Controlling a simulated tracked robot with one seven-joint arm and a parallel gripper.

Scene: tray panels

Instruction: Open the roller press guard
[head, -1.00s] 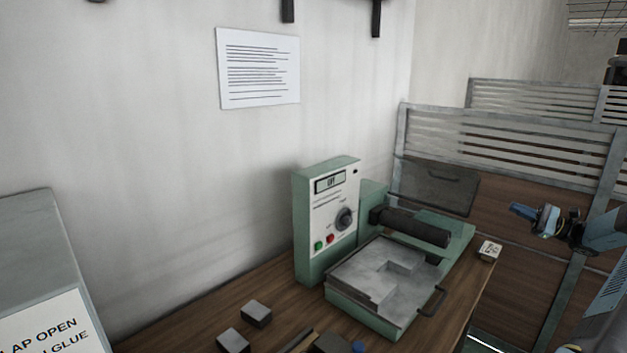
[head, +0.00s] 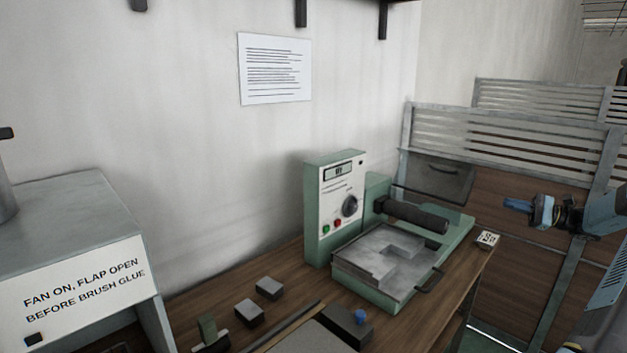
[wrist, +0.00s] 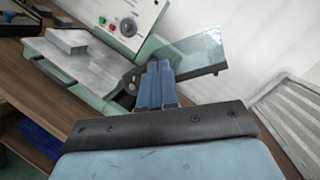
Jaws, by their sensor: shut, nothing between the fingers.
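The roller press is a green machine with a white-fronted control box (head: 340,205), a black roller (head: 410,214) and a grey metal bed (head: 375,258) with a dark handle (head: 430,280) at its front corner. A dark, see-through panel (head: 425,183) with a bar handle stands upright behind the roller. It looks like the guard, raised, but I cannot be sure. The roller shows uncovered. My gripper (head: 512,204) is shut and empty, in the air right of the press. The wrist view shows its blue fingers (wrist: 159,72) together, in front of the press's right end.
Small grey blocks (head: 249,312) and a dark block with a blue knob (head: 345,325) lie on the wooden bench front left. A small white cube (head: 487,239) sits near its right edge. A signed grey hood (head: 75,215) stands left. Slatted partitions (head: 510,125) stand behind.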

